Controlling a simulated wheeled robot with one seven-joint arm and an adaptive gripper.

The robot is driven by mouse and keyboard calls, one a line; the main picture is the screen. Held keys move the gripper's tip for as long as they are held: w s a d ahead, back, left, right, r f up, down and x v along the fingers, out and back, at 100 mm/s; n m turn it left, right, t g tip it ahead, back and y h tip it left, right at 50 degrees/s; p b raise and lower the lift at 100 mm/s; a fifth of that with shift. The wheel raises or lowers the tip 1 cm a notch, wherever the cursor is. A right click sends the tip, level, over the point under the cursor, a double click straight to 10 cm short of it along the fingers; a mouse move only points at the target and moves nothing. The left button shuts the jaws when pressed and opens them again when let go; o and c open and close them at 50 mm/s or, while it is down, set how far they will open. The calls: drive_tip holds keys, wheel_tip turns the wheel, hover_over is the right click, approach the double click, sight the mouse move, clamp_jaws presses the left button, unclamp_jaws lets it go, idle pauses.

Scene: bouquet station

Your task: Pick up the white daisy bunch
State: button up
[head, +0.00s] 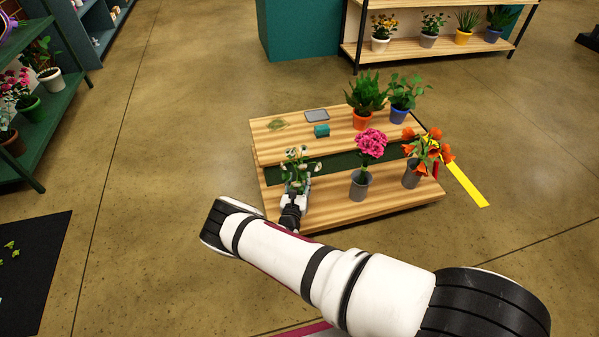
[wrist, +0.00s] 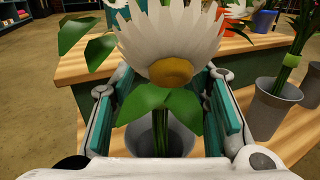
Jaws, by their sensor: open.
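The white daisy bunch (head: 297,164) stands at the left of the low wooden display's front step. In the wrist view a large daisy bloom (wrist: 172,42) with white petals, an orange centre and green leaves fills the middle. Its stems go down into a grey bucket (wrist: 146,138). My gripper (head: 294,194) is at the bunch from the near side. In the wrist view its teal-padded fingers (wrist: 168,112) are open, one on each side of the stems. I see no clear contact between pads and stems.
Pink flowers (head: 370,144) and orange flowers (head: 427,146) stand in grey buckets to the right on the same step. The upper step (head: 270,150) holds two potted plants, a small teal box (head: 321,131) and a grey flat item (head: 317,115).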

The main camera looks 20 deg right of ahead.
drive_tip(key=shift+x, duration=0.9)
drive_tip(key=shift+r, duration=0.1)
clamp_jaws()
